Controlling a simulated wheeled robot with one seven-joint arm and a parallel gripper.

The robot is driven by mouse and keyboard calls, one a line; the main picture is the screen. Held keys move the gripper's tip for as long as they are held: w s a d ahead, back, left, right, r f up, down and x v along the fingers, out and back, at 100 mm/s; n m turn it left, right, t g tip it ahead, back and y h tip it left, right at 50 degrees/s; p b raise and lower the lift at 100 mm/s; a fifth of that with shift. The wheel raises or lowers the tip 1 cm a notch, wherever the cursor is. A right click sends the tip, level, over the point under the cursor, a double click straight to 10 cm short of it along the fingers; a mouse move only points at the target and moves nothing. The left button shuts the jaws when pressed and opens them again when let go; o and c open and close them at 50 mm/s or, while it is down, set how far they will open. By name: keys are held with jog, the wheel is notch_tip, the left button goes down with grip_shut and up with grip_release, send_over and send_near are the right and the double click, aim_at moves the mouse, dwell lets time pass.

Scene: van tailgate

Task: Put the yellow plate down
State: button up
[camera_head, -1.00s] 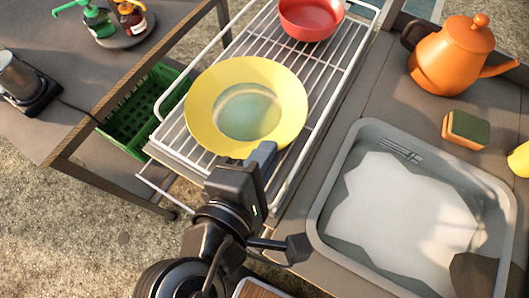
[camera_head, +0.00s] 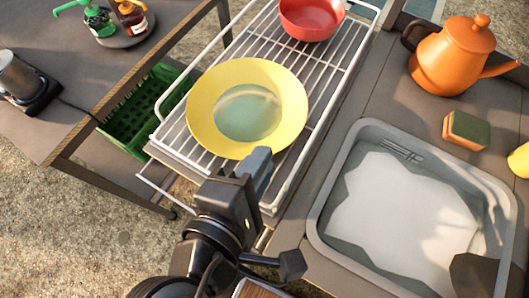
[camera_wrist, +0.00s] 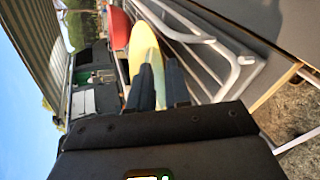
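The yellow plate (camera_head: 205,115) lies face up over the near half of the white wire rack (camera_head: 190,152) and appears to rest on it. My gripper (camera_head: 257,160) is at the plate's near rim, with its fingertips close to the rim. In the wrist view the yellow plate (camera_wrist: 143,42) shows nearly edge-on beyond my gripper (camera_wrist: 160,82). The two dark fingers stand apart with a gap between them, and some yellow shows in that gap. The head view does not show clearly whether the fingertips touch the rim.
A red bowl (camera_head: 310,20) sits on the rack's far end. A grey sink basin (camera_head: 335,185) is to the right, with a sponge (camera_head: 466,130) and an orange kettle (camera_head: 452,60) beyond it. A green crate (camera_head: 125,130) is on the left, below the rack.

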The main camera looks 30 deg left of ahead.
jog(key=v, duration=1)
dwell(1.8)
